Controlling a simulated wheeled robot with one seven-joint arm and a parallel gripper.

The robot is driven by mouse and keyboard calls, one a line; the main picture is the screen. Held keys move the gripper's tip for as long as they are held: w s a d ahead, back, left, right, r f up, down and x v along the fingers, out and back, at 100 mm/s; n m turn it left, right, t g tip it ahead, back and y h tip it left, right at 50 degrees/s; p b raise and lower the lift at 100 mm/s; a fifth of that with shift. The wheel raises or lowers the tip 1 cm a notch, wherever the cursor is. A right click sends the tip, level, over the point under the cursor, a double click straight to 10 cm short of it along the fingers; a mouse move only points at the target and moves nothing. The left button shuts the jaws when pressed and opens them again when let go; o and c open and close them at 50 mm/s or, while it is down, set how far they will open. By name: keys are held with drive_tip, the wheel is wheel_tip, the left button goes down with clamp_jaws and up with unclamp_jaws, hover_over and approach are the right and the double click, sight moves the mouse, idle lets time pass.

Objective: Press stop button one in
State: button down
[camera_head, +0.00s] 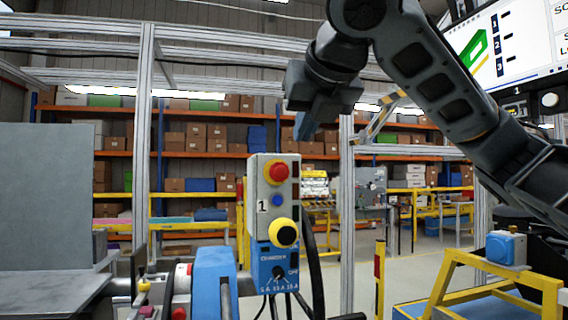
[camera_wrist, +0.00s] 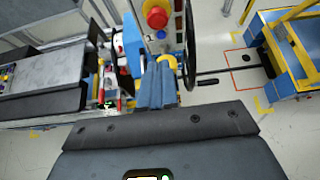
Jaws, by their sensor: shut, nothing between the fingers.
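A grey control box (camera_head: 262,210) labelled "1" stands upright in the middle of the head view. Near its top is a red stop button (camera_head: 277,172) on a yellowish base. A small blue button sits below it, then a yellow-ringed black knob (camera_head: 284,233). My gripper (camera_head: 301,132) appears above and slightly right of the red button, apart from it, with its blue fingers pointing down. In the wrist view the fingers (camera_wrist: 157,75) are shut and empty. The red button (camera_wrist: 157,17) shows beyond their tips there, at the top edge.
A blue switch unit (camera_head: 278,268) sits below the box, with a black cable beside it. An aluminium frame post (camera_head: 347,220) stands to the right. A yellow stand (camera_head: 490,275) with a blue-topped box is at lower right. A grey panel (camera_head: 45,195) stands left.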

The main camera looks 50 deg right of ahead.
approach(280, 170)
wheel_tip(280, 170, down, 3)
drive_tip(key=w, duration=0.1)
drive_tip(key=shift+w+d+p, duration=0.5)
drive_tip(key=shift+w+d, duration=1.1)
drive_tip(key=shift+w, duration=0.15)
